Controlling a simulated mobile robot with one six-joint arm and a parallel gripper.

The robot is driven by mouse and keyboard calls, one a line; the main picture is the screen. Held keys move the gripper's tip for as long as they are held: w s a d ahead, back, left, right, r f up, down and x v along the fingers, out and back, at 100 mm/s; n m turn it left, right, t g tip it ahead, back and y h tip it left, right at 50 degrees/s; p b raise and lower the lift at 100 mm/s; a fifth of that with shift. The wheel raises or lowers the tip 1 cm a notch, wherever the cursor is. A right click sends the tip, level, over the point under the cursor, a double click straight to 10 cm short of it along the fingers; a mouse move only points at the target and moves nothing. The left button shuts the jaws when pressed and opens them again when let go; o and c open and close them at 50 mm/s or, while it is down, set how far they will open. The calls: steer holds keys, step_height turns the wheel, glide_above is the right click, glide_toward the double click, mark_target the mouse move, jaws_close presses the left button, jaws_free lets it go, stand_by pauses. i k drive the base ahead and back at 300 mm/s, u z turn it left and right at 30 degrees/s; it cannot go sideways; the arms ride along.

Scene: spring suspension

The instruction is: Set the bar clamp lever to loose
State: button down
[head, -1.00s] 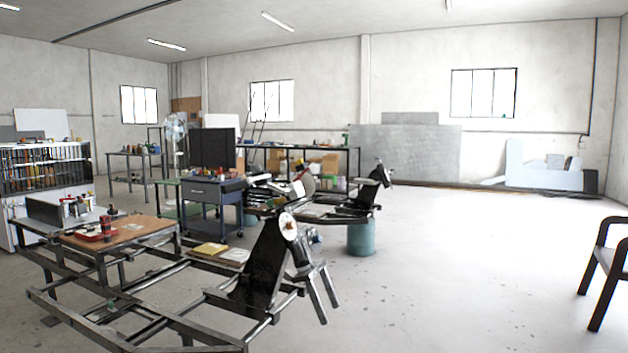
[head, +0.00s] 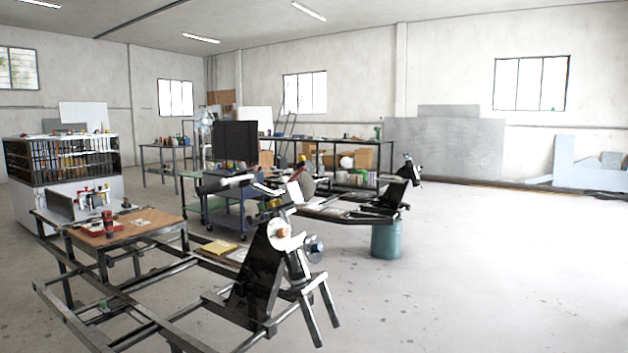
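I cannot make out a bar clamp or its lever for sure at this distance. A small table with a brown wooden top (head: 150,222) stands at the left of the head view. On it are a dark red cylindrical item (head: 108,225) and some small red and silver items (head: 88,198), too small to identify. My gripper does not show in the head view.
A black metal frame (head: 255,278) with a suspension part (head: 282,234) fills the near middle. Behind stand a blue cart (head: 225,215), a teal drum (head: 385,240) and a shelf unit (head: 65,157). The floor (head: 500,270) at right is clear.

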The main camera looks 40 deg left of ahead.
mark_target(304, 167)
steer(key=z, duration=0.05)
steer(key=i, duration=0.25)
steer(key=z, duration=0.75)
steer(key=k, duration=0.15)
steer(key=u, duration=3.6)
steer(key=i, duration=1)
